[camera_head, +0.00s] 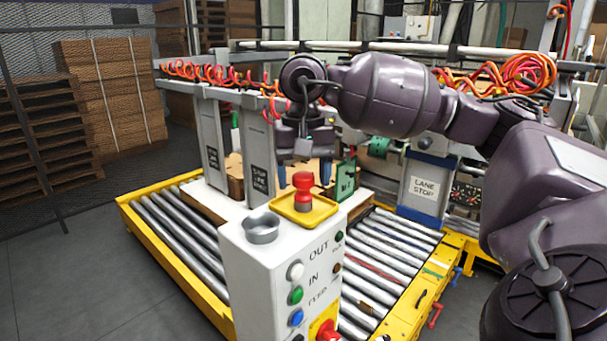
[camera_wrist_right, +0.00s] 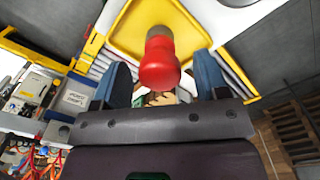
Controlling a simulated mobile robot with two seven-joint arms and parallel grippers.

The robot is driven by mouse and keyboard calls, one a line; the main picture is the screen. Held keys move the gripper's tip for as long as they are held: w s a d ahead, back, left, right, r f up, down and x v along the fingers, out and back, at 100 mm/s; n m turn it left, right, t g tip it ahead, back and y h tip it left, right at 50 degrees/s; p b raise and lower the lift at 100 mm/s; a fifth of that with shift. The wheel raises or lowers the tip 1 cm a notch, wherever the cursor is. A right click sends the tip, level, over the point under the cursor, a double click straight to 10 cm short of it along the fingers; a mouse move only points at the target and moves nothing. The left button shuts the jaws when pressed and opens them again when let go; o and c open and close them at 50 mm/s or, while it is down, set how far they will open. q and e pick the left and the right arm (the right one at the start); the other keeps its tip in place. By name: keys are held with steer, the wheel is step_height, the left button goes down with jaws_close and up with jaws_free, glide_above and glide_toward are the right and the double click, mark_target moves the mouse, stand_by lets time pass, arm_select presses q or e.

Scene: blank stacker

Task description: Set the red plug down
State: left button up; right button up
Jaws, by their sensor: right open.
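The red plug (camera_head: 303,184) stands upright on the yellow tray (camera_head: 322,214), on top of the white control box. My right gripper (camera_head: 304,177) is above the tray, pointing down, with its blue fingers apart on either side of the plug's upper part. In the right wrist view, the red plug (camera_wrist_right: 159,66) shows between the open fingers (camera_wrist_right: 162,76), with a gap visible on each side. The yellow tray (camera_wrist_right: 120,38) lies beyond it. My left gripper is not in view.
A grey round cup (camera_head: 261,229) sits beside the tray on the control box (camera_head: 262,280), whose front has several buttons. A green tag (camera_head: 346,180) stands behind the tray. Roller conveyors (camera_head: 385,250) with yellow frames surround the box; grey posts (camera_head: 258,150) stand behind.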

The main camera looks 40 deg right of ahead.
mark_target(303, 174)
step_height(303, 174, up, 12)
stand_by(0.5)
stand_by(0.5)
